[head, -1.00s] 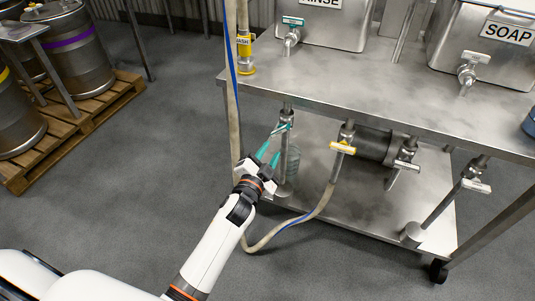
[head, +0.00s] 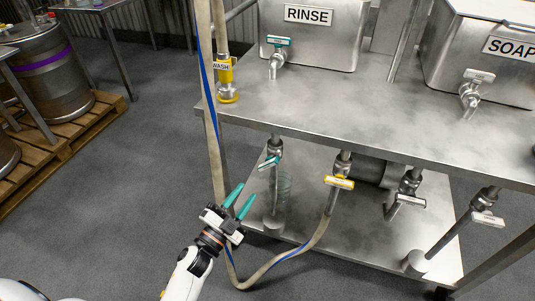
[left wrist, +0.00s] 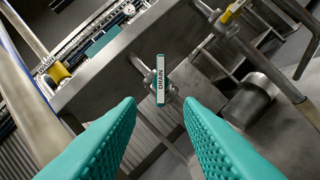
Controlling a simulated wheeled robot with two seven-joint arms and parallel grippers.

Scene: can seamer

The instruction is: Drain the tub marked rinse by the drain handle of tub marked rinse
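The metal tub marked RINSE (head: 315,42) stands on the bench at the top of the head view, with a teal-handled tap (head: 277,42) on its front. The teal drain handle (head: 268,163) sits on a pipe valve under the bench top, below that tap. In the left wrist view the drain handle (left wrist: 161,82), labelled DRAIN, is ahead, between and beyond the fingertips. My left gripper (head: 240,196) has teal fingers, is open and empty, and is a short way below and left of the handle, apart from it. My right gripper is not in view.
A hose with a blue stripe (head: 209,95) hangs left of the valve and loops below. A yellow drain handle (head: 339,182) and pale handles (head: 410,200) sit to the right. The SOAP tub (head: 485,50) is at right. Drums on a pallet (head: 70,150) stand at left; floor between is clear.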

